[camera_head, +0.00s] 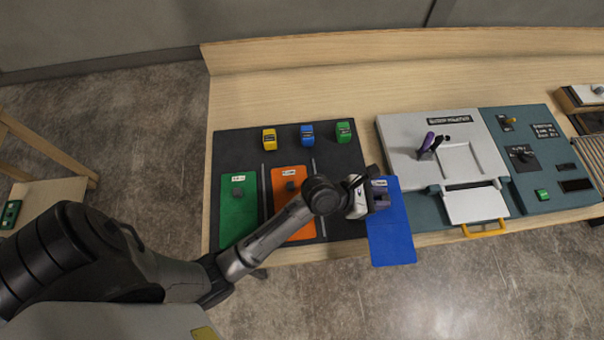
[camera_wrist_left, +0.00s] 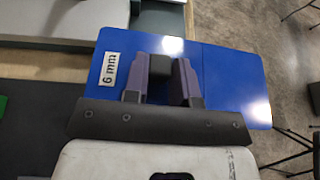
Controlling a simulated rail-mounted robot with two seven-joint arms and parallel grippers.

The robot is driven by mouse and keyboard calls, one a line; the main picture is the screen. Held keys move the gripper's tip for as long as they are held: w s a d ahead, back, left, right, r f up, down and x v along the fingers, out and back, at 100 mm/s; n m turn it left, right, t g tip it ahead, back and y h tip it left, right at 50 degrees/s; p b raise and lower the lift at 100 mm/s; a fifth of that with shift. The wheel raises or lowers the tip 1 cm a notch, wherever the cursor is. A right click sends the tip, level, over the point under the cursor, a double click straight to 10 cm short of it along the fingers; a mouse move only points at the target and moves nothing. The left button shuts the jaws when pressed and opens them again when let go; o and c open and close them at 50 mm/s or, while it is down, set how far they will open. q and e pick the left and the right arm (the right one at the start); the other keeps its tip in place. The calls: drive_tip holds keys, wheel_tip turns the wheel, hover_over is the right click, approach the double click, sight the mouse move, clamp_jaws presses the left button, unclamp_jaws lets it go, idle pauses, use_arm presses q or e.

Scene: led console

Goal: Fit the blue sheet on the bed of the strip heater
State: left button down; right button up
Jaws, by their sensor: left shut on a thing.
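The blue sheet (camera_head: 393,238) is held by my left gripper (camera_head: 379,195) at the right edge of the dark mat, and its front part reaches past the table's front edge. In the left wrist view the blue sheet (camera_wrist_left: 232,80) carries a white "6 mm" label, and the left gripper's fingers (camera_wrist_left: 175,75) are closed on a dark block on it. The strip heater (camera_head: 455,160) is the grey machine on a teal base to the right, with a pale front plate (camera_head: 475,204) and a yellow handle. I cannot tell which part is its bed. My right gripper is out of view.
A green sheet (camera_head: 238,212) and an orange sheet (camera_head: 290,183) lie on the dark mat (camera_head: 235,145). Yellow (camera_head: 269,139), blue (camera_head: 307,134) and green (camera_head: 344,132) blocks stand behind them. A purple-handled tool (camera_head: 428,144) stands on the heater. Controls sit on its right.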

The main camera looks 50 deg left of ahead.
use_arm(q)
drive_tip(key=shift+w+a+r, duration=0.15)
drive_tip(key=shift+w+r, duration=0.1)
drive_tip(key=shift+r, duration=0.15)
drive_tip(key=shift+w+a, duration=0.1)
drive_tip(key=shift+a, duration=0.1)
drive_tip(key=a+f+b, duration=0.1)
drive_tip(key=a+f, duration=0.1)
drive_tip(key=a, duration=0.1)
drive_tip(key=w+a+f+b, duration=0.1)
drive_tip(key=a+f, duration=0.1)
drive_tip(key=a, duration=0.2)
drive_tip(key=w+a+f+b, duration=0.1)
drive_tip(key=a+f, duration=0.1)
drive_tip(key=a, duration=0.2)
drive_tip(key=shift+a+f, duration=0.2)
drive_tip(key=shift+f, duration=0.2)
drive_tip(key=shift+f+b, duration=0.7)
drive_tip(key=shift+f, duration=1.3)
drive_tip(key=shift+f, duration=0.15)
drive_tip(key=c, duration=0.9)
unclamp_jaws()
drive_tip(key=shift+c, duration=0.2)
